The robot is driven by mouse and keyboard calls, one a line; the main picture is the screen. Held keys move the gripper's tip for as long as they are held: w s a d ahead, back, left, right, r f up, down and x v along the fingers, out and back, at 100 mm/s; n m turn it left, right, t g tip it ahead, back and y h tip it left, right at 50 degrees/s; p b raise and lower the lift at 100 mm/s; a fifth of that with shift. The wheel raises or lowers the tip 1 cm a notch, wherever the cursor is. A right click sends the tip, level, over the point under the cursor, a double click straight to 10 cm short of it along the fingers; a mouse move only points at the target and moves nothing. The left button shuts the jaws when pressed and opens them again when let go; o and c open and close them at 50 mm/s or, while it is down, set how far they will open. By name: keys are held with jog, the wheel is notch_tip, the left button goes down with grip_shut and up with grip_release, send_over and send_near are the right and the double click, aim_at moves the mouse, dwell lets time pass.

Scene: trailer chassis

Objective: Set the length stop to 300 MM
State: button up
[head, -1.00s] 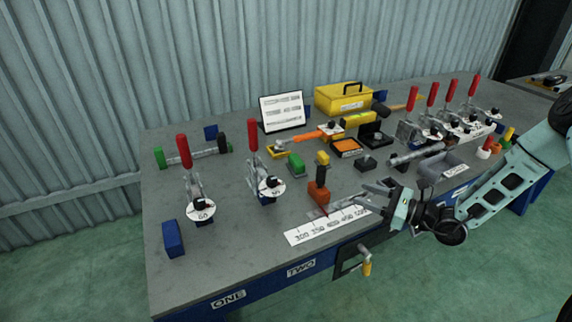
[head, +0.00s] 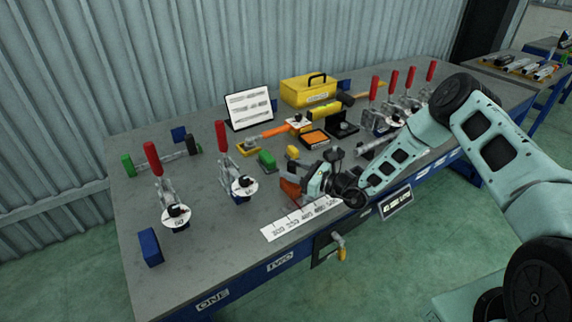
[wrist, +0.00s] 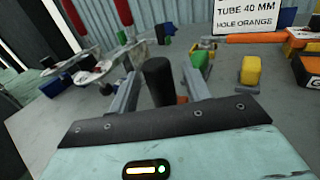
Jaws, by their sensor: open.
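The length stop, an orange-brown block (head: 290,191), stands behind the white scale strip (head: 272,234) at the bench's front edge. The strip reads 300 at its left end and rises to the right. The stop is right of the 300 mark; its exact reading is too small to tell. My gripper (head: 308,184) is at the stop and hides part of it. In the wrist view my gripper (wrist: 158,74) is open, its fingers either side of a dark upright post (wrist: 158,82), apparently the stop's handle. A bit of orange shows low beside the post.
Red-handled clamps (head: 222,150) stand left on the bench, more at the far right. Behind the stop are a green block (head: 267,158), a yellow block (head: 292,152), a white sign (head: 249,107) and a yellow toolbox (head: 309,91).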

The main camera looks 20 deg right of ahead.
jog(key=shift+x, duration=1.25)
grip_shut()
jog(key=shift+s+a+f+p, duration=0.1)
jog(key=shift+s+a+p, duration=0.2)
jog(key=shift+a, duration=0.8)
jog(key=shift+s+a+r+p, duration=0.15)
jog(key=shift+s+a, duration=0.25)
jog(key=shift+a, duration=0.7)
jog(key=shift+s+a+f+p, duration=0.15)
jog(key=shift+s+a+p, duration=0.2)
jog(key=shift+a, duration=0.75)
grip_release()
jog(key=shift+s, duration=0.1)
jog(key=shift+a, duration=0.1)
